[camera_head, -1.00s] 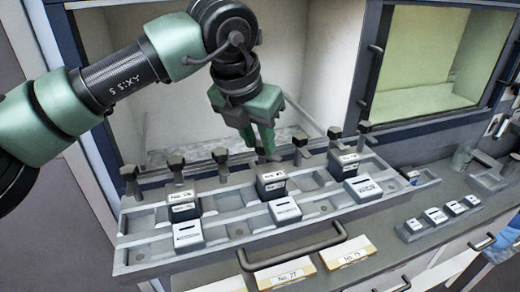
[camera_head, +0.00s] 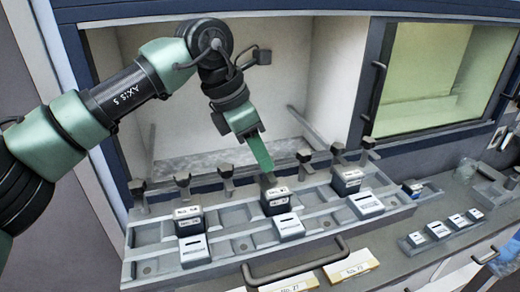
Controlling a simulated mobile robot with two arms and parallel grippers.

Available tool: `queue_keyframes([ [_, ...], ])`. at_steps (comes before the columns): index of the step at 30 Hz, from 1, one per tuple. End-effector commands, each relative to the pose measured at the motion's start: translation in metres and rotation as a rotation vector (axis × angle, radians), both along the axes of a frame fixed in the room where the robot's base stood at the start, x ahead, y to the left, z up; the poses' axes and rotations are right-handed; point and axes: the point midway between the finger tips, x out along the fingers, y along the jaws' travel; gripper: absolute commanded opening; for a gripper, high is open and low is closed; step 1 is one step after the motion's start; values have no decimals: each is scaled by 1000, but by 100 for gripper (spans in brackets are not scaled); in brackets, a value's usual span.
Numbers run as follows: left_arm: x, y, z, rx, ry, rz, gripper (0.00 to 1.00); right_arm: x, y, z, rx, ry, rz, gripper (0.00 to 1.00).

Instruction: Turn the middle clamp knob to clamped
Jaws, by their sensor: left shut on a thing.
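My left gripper (camera_head: 266,170) reaches down from the upper left, green fingers seen edge-on. It is shut on the middle clamp knob (camera_head: 268,181), a dark knob at the centre of the row along the back of the grey rack (camera_head: 143,236). The fingers hide part of this knob, so its exact angle is hard to tell. Other dark T-shaped knobs stand on posts to its left (camera_head: 226,171) and right (camera_head: 304,157). My right gripper is not in view.
Dark and white labelled blocks sit in the rack, with a dark block (camera_head: 275,205) just in front of the middle knob. Behind is the tunnel opening (camera_head: 290,70). A grey handle (camera_head: 300,268) is in front. Small white blocks (camera_head: 437,229) stand at the right.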

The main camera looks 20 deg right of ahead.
Motion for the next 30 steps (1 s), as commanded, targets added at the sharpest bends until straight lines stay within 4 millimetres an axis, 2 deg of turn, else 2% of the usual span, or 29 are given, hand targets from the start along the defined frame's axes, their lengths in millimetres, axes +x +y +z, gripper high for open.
queue_keyframes([
  [16,-1,-1,-1,0,0,-30,0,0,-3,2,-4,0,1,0],
  [17,-1,-1,-1,0,0,-30,33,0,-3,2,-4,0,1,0],
  [18,-1,-1,-1,0,0,-30,45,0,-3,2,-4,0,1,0],
  [19,-1,-1,-1,0,0,-30,50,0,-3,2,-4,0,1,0],
  [30,0,1,3,1,-1,-26,50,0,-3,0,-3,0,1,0],
])
